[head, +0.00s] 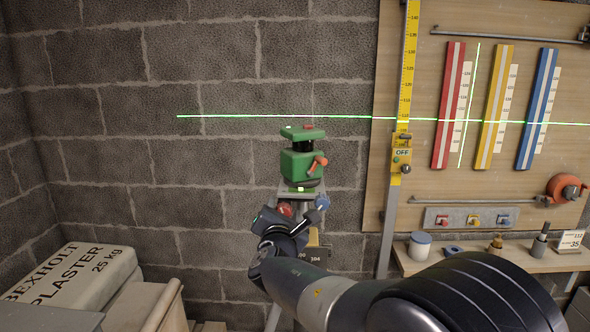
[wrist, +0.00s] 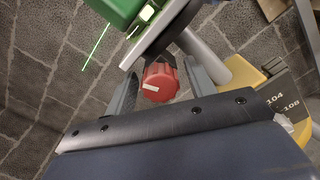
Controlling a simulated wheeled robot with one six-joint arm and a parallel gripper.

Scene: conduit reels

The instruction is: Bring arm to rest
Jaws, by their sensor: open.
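My arm reaches forward from the lower right in the head view. My gripper (head: 290,213) is at the tripod, just below the green laser level (head: 301,163). In the wrist view its jaws (wrist: 161,84) stand apart on either side of a red knob (wrist: 159,82), with a gap visible at each side. The red knob has a pale mark and sits under the plate that carries the level. In the head view the knob (head: 285,208) is partly hidden by my gripper. The level stands on the tripod head and throws a green line across the wall.
A yellow staff (head: 409,60) leans at the wooden board with red, yellow and blue strips. A shelf (head: 480,257) with small pots is at the right. Plaster bags (head: 75,275) lie at the lower left. Bare block wall stands behind.

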